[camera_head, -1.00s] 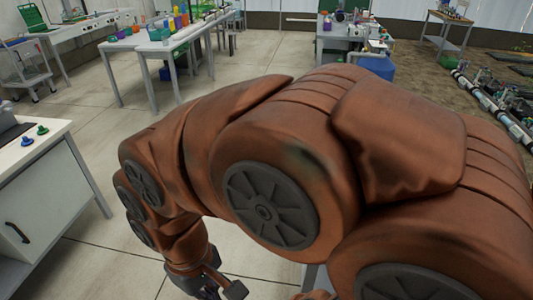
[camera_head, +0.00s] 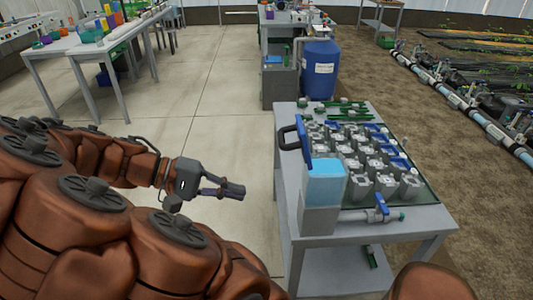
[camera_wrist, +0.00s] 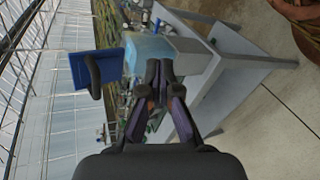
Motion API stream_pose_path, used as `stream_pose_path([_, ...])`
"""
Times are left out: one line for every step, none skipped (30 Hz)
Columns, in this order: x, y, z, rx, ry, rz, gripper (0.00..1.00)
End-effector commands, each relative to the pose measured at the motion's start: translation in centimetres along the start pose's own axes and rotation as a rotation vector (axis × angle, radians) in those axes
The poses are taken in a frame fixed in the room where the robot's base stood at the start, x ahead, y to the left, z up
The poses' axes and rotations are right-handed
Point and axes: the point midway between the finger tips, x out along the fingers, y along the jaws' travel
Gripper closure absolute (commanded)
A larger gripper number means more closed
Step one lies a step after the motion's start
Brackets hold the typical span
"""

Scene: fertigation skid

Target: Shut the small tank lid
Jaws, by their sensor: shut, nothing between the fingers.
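The small tank (camera_head: 325,184) is a light-blue box with a grey lower part, at the near left corner of a grey table. Its blue lid (camera_head: 304,141) stands open and upright at the tank's far left edge, with a black handle (camera_head: 288,137) facing left. In the wrist view the lid (camera_wrist: 82,71) and tank (camera_wrist: 146,50) lie beyond my fingers, with the handle near them. My gripper (camera_head: 240,191) is shut and empty. It points right, in free air left of the tank, and does not appear to touch the lid or handle.
The grey table (camera_head: 418,222) carries rows of grey fittings (camera_head: 372,160) and a blue-handled valve (camera_head: 382,204) beside the tank. A large blue drum (camera_head: 319,72) stands behind. The floor (camera_head: 215,100) left of the table is clear.

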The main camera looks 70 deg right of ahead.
Motion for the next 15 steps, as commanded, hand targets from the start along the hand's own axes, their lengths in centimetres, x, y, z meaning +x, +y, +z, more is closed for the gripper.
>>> stream_pose_path([0.2,0.1,-0.9,0.032,-0.031,0.065,1.0])
stream_pose_path([0.2,0.4,-1.4,0.051,-0.047,0.106,1.0])
stream_pose_path([0.1,0.7,-1.9,0.076,-0.067,0.157,1.0])
stream_pose_path([0.0,1.0,-2.4,0.095,-0.08,0.197,1.0])
stream_pose_path([-0.1,1.2,-2.8,0.111,-0.094,0.237,1.0])
stream_pose_path([-0.2,1.4,-3.4,0.133,-0.11,0.291,1.0])
stream_pose_path([-0.4,1.5,-3.9,0.149,-0.12,0.33,1.0])
stream_pose_path([-0.6,1.5,-4.4,0.163,-0.126,0.37,1.0])
stream_pose_path([-0.8,1.5,-5.1,0.18,-0.136,0.423,1.0])
stream_pose_path([-1.0,1.5,-5.5,0.192,-0.143,0.463,1.0])
stream_pose_path([-1.2,1.4,-6.0,0.206,-0.149,0.503,1.0])
stream_pose_path([-1.5,1.2,-6.6,0.218,-0.155,0.553,1.0])
stream_pose_path([-1.7,1.0,-7.2,0.228,-0.156,0.589,1.0])
stream_pose_path([-1.9,0.8,-7.7,0.236,-0.154,0.622,1.0])
stream_pose_path([-2.2,0.6,-8.3,0.247,-0.153,0.664,1.0])
